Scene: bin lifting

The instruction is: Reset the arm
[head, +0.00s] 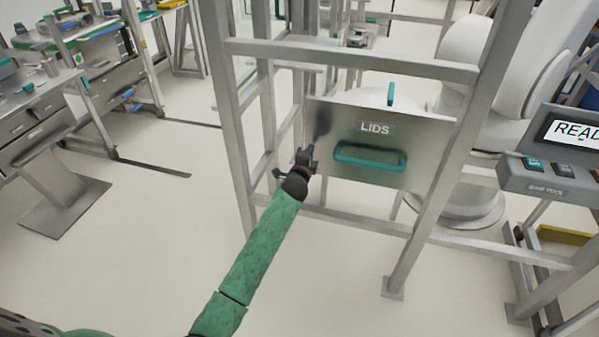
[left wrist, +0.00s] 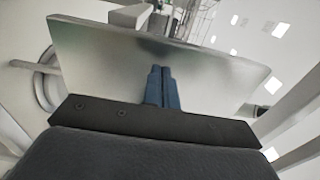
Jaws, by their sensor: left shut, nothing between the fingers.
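My left arm, in a green sleeve, reaches up from the bottom of the head view. My left gripper (head: 312,148) is in front of the left part of a grey metal panel labelled LIDS (head: 430,135). The panel has a teal bar handle (head: 370,158), and the gripper is left of that handle. In the left wrist view the two blue fingers (left wrist: 162,88) are together with nothing between them. The panel (left wrist: 215,75) fills the view behind them. Whether the fingertips touch it I cannot tell. My right gripper does not show.
A grey metal frame (head: 236,130) surrounds the panel, with an upright just left of my gripper and a crossbar above. A control box with a READY-like display (head: 570,132) stands at the right. Workbenches (head: 40,120) stand at the left. The floor between is clear.

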